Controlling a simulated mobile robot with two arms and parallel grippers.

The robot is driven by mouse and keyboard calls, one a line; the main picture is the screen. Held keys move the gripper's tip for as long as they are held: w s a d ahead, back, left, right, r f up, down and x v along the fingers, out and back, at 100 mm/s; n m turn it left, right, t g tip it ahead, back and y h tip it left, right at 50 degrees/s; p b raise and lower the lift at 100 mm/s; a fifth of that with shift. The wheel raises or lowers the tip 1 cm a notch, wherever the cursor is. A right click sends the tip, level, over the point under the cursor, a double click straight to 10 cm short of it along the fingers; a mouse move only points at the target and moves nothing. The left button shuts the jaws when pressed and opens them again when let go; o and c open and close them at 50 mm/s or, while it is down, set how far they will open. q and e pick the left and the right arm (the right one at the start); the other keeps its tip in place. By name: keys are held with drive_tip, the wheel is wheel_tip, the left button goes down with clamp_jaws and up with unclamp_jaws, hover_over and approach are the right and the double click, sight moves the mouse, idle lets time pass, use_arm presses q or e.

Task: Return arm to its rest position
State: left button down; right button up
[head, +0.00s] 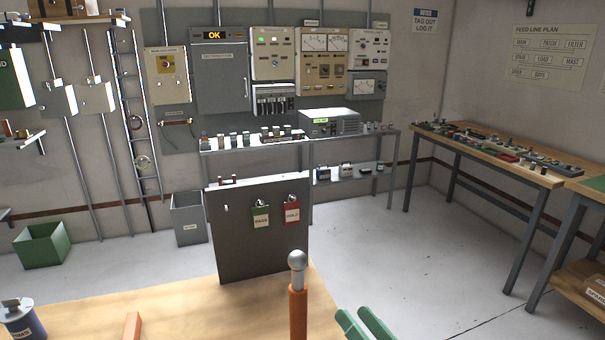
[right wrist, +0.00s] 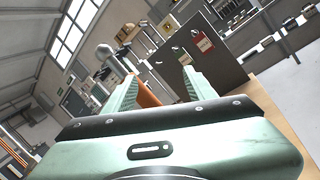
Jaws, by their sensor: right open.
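My right gripper (head: 366,326) shows as two green fingers at the bottom edge of the head view, right of an orange post (head: 298,312) with a silver ball on top (head: 297,260). In the head view the fingers are apart from the post. In the right wrist view my right gripper (right wrist: 160,90) is open, with a gap between its fingers. The orange post (right wrist: 146,93) appears in that gap, beyond the fingers, and I see no grip on it. My left gripper is in neither view.
A wooden bench top (head: 195,305) lies in front, with a dark panel (head: 255,245) carrying green and red tags at its far edge. A blue can (head: 20,320) stands at left. Equipment racks line the back wall; a workbench (head: 490,155) stands right. Floor at right is clear.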

drive_tip(key=d+f+m+h, duration=0.4)
drive_tip(key=d+m+h, duration=0.65)
drive_tip(key=m, duration=0.75)
drive_tip(key=s+d+f+m+g+h, duration=0.35)
drive_tip(key=s+f+m+g, duration=0.2)
drive_tip(key=f+m, duration=0.4)
drive_tip(key=s+a+f+m+g+y, duration=0.25)
drive_tip(key=s+f+g, duration=0.2)
drive_tip(key=s, duration=0.35)
drive_tip(key=s+a+f+m+g+y, duration=0.1)
drive_tip(key=s+a+f+m+g, duration=0.1)
drive_tip(key=s+f+m+g, duration=0.5)
drive_tip(key=s+f+n+t, duration=0.2)
drive_tip(key=s+f+n, duration=0.1)
drive_tip(key=f, duration=2.2)
drive_tip(key=s+d+f+g, duration=0.1)
drive_tip(key=s+d+f, duration=0.2)
drive_tip(key=s+f, duration=1.3)
drive_tip(key=shift+s+n, duration=0.3)
drive_tip(key=shift+s, duration=0.25)
